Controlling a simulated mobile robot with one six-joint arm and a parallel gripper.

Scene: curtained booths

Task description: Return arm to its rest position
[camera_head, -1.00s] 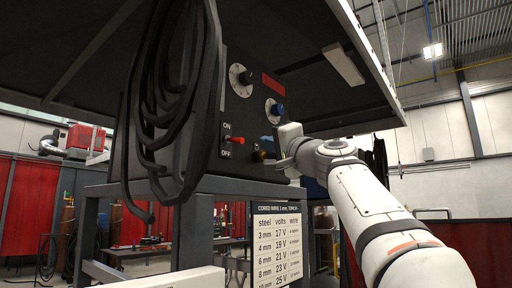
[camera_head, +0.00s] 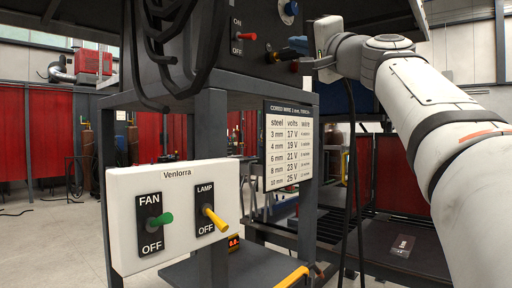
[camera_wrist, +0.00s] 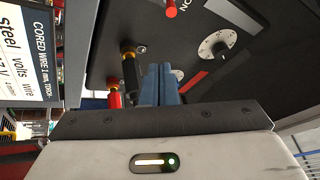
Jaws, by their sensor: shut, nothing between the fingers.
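My gripper (camera_head: 291,47) is at the upper right in the head view, in front of the dark machine panel. In the wrist view its two blue fingers (camera_wrist: 160,84) are pressed together with nothing between them. My white arm runs from there down to the lower right. The fingers are close to a black plug with a yellow ring (camera_wrist: 130,68) and a red plug (camera_wrist: 114,99) on the panel; I cannot tell whether they touch.
A white switch box (camera_head: 177,226) with FAN and LAMP levers is at lower left. A wire chart (camera_head: 290,147) hangs on the grey stand (camera_head: 218,85). Black cables hang at upper left.

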